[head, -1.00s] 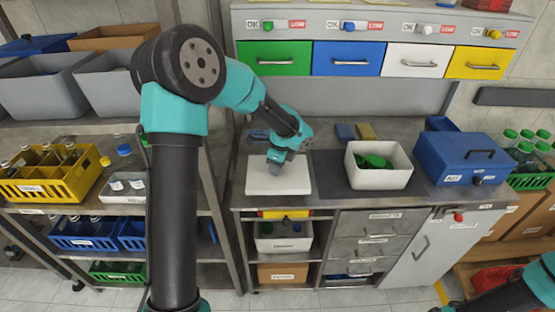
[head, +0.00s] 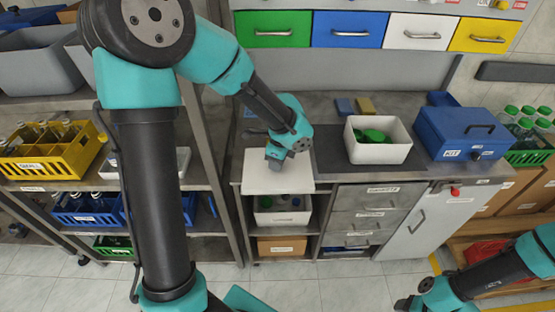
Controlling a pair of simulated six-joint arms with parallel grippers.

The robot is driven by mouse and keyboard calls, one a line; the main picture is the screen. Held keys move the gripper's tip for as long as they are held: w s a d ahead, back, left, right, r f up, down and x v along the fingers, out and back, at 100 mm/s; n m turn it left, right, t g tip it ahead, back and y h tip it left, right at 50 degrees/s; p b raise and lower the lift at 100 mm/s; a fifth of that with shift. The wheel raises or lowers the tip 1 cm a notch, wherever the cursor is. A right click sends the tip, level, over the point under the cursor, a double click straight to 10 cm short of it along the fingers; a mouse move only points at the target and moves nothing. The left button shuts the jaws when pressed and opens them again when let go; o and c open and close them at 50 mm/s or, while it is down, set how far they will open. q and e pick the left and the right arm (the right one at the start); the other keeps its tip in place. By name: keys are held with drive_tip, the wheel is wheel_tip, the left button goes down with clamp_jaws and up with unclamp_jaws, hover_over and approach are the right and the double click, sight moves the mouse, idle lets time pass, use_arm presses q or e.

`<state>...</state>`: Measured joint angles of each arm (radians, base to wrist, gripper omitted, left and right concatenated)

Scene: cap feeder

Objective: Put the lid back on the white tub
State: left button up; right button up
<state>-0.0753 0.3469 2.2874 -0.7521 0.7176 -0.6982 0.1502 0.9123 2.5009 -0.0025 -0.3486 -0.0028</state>
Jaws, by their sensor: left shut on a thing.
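The white tub (head: 399,153) stands open on the counter right of centre, with several green caps (head: 372,136) inside. The lid, a flat white square (head: 262,181), is to the left of the tub and apart from it. My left gripper (head: 275,157) is shut on the lid from above. The lid overlaps the counter's front edge in the picture; its height above the counter is hard to tell. My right gripper (head: 404,303) is low at the right, away from the tub, and its jaws are too small and dark to read.
A blue kit box (head: 446,163) stands close to the tub's right. A blue block (head: 345,106) and a yellow block (head: 366,106) lie behind the tub. A dark mat (head: 328,150) leaves clear room between lid and tub. A labelled white bin (head: 282,218) sits on the shelf below.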

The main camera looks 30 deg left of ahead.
use_arm(q)
drive_tip(key=w+d+r+n, duration=0.4)
drive_tip(key=d+r+n, duration=0.3)
drive_tip(key=d, duration=0.4)
drive_tip(key=w+d+r+n+g+h, duration=0.1)
drive_tip(key=w+d+r+n, duration=0.4)
drive_tip(key=d+r+n, duration=0.3)
drive_tip(key=d+n, duration=0.1)
drive_tip(key=d, duration=0.2)
drive_tip(key=shift+w+d, duration=0.25)
drive_tip(key=shift+d, duration=0.1)
